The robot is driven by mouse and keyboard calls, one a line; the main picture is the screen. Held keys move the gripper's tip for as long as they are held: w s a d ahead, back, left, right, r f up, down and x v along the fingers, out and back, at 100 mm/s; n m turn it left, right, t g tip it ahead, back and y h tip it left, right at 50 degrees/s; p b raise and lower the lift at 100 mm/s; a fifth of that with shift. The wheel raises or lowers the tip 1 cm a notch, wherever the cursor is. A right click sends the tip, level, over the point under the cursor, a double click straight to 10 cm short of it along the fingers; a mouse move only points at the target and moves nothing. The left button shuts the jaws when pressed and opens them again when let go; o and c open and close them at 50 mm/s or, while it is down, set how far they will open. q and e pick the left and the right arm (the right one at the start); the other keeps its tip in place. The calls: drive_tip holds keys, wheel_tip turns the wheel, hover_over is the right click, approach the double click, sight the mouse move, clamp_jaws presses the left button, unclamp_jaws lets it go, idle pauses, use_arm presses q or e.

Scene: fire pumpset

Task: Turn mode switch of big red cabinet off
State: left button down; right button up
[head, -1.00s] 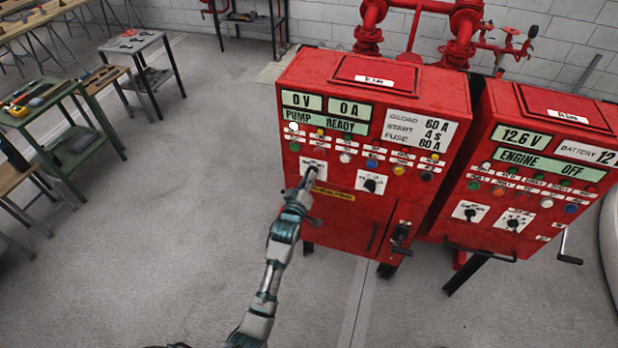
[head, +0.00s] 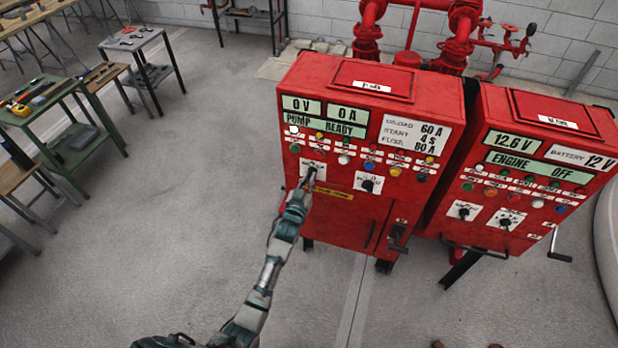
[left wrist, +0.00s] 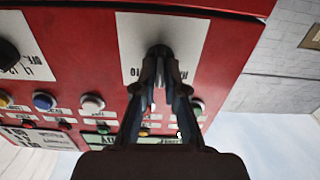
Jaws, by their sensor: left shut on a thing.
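The big red cabinet (head: 335,215) stands in the middle of the head view, with a display reading PUMP READY. Its left rotary switch on a white plate (left wrist: 128,50) is the mode switch (left wrist: 160,51), seen in the left wrist view. My left gripper (head: 308,175) reaches the lower left of the panel and is shut on that switch; the fingers cover most of it. In the left wrist view the left gripper (left wrist: 160,68) has both fingertips at the knob. The switch's exact angle is hidden. My right gripper does not show.
A second rotary switch (head: 367,185) sits right of the held one, below rows of buttons. Another red cabinet (head: 500,210), reading ENGINE OFF, stands close at the right. Red pipes (head: 462,30) rise behind. Worktables are at the left; the floor between is clear.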

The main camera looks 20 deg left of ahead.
use_arm(q)
drive_tip(key=shift+f, duration=0.1)
idle(0.3)
drive_tip(key=c, duration=1.2)
unclamp_jaws()
drive_tip(key=shift+c, duration=0.2)
drive_tip(key=s, duration=1.2)
drive_tip(key=shift+a, duration=0.2)
